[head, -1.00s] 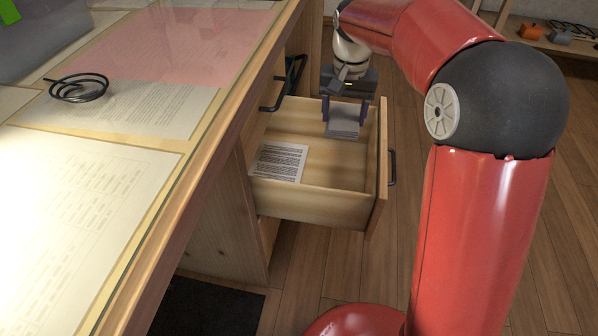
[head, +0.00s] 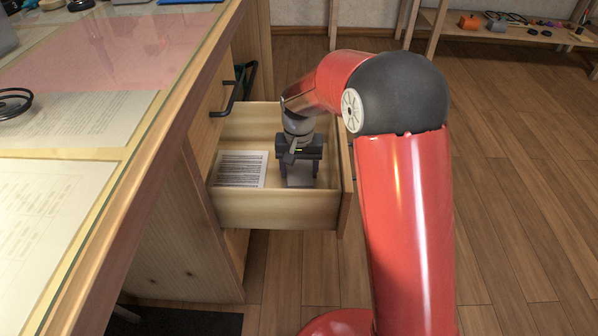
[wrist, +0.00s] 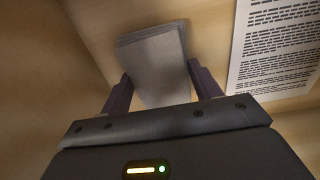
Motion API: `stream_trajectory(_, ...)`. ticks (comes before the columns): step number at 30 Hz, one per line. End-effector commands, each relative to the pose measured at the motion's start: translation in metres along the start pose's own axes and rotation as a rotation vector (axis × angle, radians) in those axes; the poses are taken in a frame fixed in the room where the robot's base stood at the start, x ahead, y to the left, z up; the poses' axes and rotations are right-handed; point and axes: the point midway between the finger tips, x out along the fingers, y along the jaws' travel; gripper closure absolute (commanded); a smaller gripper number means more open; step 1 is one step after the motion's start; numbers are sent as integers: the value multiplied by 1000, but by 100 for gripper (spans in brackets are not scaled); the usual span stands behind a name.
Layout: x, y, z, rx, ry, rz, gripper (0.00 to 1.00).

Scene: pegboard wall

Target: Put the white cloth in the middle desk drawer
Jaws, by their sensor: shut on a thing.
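The white cloth (head: 300,181), greyish in this light, is a folded, layered rectangle between the fingers of my gripper (head: 300,170). In the wrist view the cloth (wrist: 153,58) shows between the two dark fingers (wrist: 158,74), with the pale drawer floor beyond it. An open wooden desk drawer (head: 275,212) surrounds the gripper and cloth. The cloth is inside the drawer, near its front panel, and low. Whether it touches the drawer floor I cannot tell. The near wall hides part of the drawer floor.
A printed sheet (head: 240,169) lies in the drawer, left of the cloth; it also shows in the wrist view (wrist: 275,45). A dark handle (head: 226,98) juts from the desk above the drawer. The desk top (head: 110,170) edge is at left. Open floor (head: 510,170) lies at right.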

Motion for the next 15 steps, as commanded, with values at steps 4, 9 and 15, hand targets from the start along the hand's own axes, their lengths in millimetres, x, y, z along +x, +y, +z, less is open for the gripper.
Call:
stream_trajectory(4, 6, 0, 0, 0, 0, 0, 59)
stream_trajectory(9, 5, 0, 0, 0, 0, 0, 59)
stream_trajectory(15, 8, 0, 0, 0, 0, 0, 31)
